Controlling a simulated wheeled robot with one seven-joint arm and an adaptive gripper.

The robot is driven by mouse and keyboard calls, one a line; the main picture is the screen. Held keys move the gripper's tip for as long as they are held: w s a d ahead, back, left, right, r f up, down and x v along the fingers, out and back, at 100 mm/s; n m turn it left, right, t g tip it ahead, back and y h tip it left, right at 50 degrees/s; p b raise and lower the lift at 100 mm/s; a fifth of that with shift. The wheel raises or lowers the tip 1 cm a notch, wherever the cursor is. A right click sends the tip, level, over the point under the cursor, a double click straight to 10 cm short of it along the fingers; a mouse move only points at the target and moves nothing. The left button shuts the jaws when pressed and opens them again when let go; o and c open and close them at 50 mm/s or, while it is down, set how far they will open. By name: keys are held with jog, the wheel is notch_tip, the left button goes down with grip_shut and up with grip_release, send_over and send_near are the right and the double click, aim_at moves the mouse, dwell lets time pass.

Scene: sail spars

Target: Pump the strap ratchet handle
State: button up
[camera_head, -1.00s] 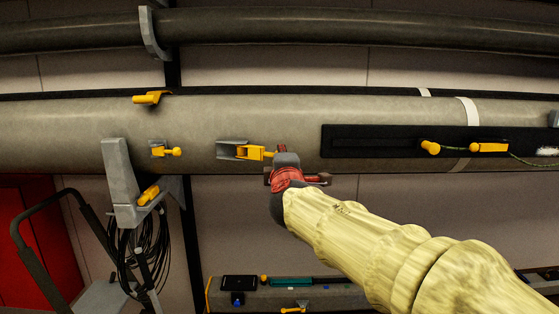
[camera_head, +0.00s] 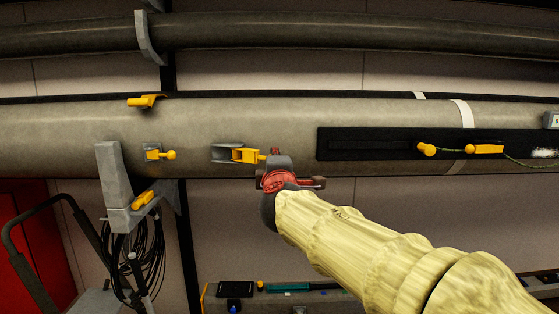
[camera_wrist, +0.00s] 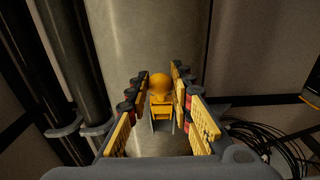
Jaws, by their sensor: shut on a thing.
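The strap ratchet has a grey housing (camera_head: 225,153) and a yellow handle (camera_head: 246,155) on the front of the big grey spar (camera_head: 70,125) in the head view. The handle points right, toward my gripper (camera_head: 273,158), which is at its knobbed end. In the wrist view the round yellow knob (camera_wrist: 160,84) sits between the two rows of finger pads of my gripper (camera_wrist: 159,100). My gripper is shut on the handle. The grey housing (camera_wrist: 162,126) shows below the knob. My fingertips are partly hidden in the head view.
Left of the ratchet is a smaller yellow-knobbed fitting (camera_head: 160,154). A grey bracket (camera_head: 118,185) with hanging black cables (camera_head: 135,250) stands further left. A black panel (camera_head: 365,145) with yellow toggles lies right. A shelf with tools (camera_head: 290,290) is below.

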jog(key=shift+s+a+f, duration=0.1)
jog(key=shift+s+a, duration=0.4)
jog(key=shift+s, duration=0.05)
jog(key=shift+s+a, duration=0.8)
jog(key=shift+a, duration=0.15)
jog(key=shift+s+a, duration=0.75)
jog(key=shift+a, duration=0.3)
jog(key=shift+s+a+b, duration=0.35)
jog(key=shift+s+a, duration=0.15)
jog(key=shift+a, duration=0.4)
jog(key=shift+d, duration=0.1)
